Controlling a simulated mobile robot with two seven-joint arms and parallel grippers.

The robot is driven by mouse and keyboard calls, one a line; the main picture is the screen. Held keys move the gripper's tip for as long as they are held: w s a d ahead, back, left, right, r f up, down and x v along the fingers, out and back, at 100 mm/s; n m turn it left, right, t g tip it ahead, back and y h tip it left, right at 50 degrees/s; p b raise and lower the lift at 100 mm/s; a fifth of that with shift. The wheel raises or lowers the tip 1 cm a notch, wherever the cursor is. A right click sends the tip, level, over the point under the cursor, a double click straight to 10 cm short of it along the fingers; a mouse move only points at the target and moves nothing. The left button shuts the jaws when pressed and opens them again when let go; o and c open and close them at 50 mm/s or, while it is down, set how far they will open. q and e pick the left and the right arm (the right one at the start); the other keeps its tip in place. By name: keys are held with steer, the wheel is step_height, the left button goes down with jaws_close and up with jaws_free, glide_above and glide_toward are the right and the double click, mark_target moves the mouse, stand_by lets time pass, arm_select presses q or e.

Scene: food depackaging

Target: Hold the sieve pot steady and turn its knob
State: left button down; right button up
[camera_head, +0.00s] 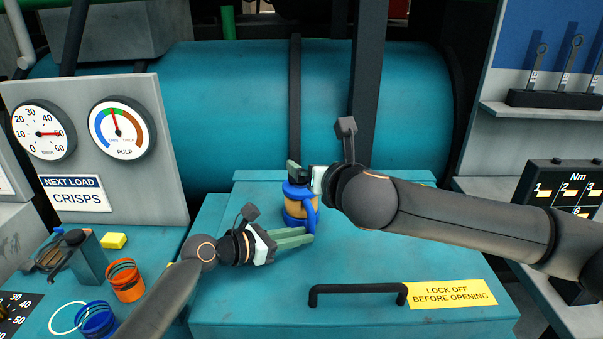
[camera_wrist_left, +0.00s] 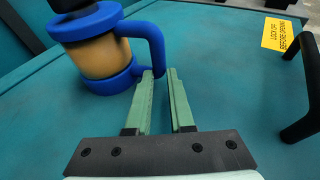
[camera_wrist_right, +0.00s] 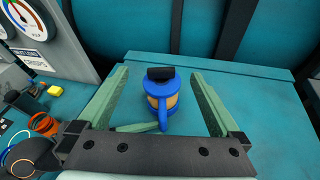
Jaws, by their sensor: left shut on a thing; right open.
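The sieve pot (camera_head: 295,209), blue with a tan middle band, stands upright on the teal lid. Its dark knob (camera_wrist_right: 160,74) is on top, and its blue handle (camera_wrist_left: 157,45) faces my left gripper. My left gripper (camera_head: 309,235) is shut on the lower part of the handle, with one finger on each side. My right gripper (camera_wrist_right: 158,73) is open at the pot's top, with its fingers spread wide on either side of the knob. In the head view the right gripper partly hides the knob; no contact with it is visible.
A black bar handle (camera_head: 358,289) and a yellow label (camera_head: 452,294) are on the lid at front right. An orange ring-like cup (camera_head: 126,281), a blue one (camera_head: 96,319) and a yellow block (camera_head: 113,241) are at left. A large teal tank (camera_head: 235,120) stands behind.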

steer(key=shift+n+g+h, duration=0.4)
steer(key=shift+n, duration=0.3)
steer(key=x, duration=0.4)
steer(key=f+x, duration=0.1)
steer(key=x, duration=0.3)
steer(key=s+f+x, duration=0.1)
steer(key=x, duration=0.3)
steer(key=shift+w+a+f, duration=0.15)
steer(key=shift+f, duration=0.05)
steer(key=shift+c, duration=0.4)
steer(key=c, duration=1.2)
